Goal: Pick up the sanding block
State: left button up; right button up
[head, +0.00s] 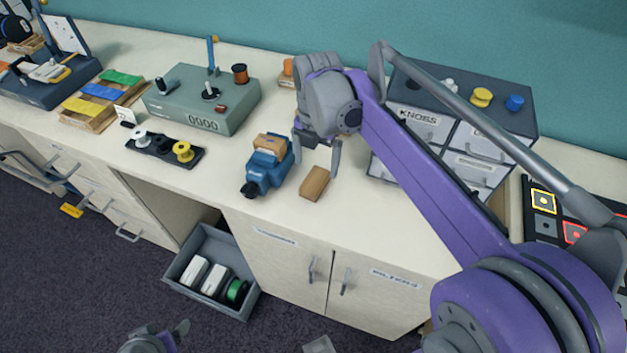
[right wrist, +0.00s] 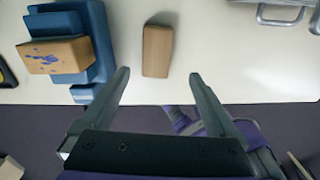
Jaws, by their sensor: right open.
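The sanding block, a plain tan-brown oblong block (head: 314,183), lies flat on the pale counter near its front edge, right of a blue vise (head: 262,172). In the right wrist view the block (right wrist: 157,50) lies just beyond the fingertips, between their lines. My right gripper (head: 316,165) is open and empty above and behind the block, pointing down; its fingers also show in the right wrist view (right wrist: 159,78). Nothing touches the block. Part of my left gripper (head: 160,340) shows at the bottom edge, low and away from the counter; its jaw state is unclear.
The vise carries a blue-stained wooden piece (right wrist: 52,54) close left of the block. A grey drawer unit (head: 425,125) marked KNOBS stands to the right. Counter in front of the drawer unit is clear.

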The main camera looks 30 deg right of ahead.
aim_at(315, 179)
jog(key=f, duration=0.4)
jog(key=w+f, duration=0.1)
jog(key=f, duration=0.1)
jog(key=shift+d+f, duration=0.15)
jog(key=shift+f, duration=0.15)
jog(key=shift+c, duration=0.2)
jog(key=c, duration=1.4)
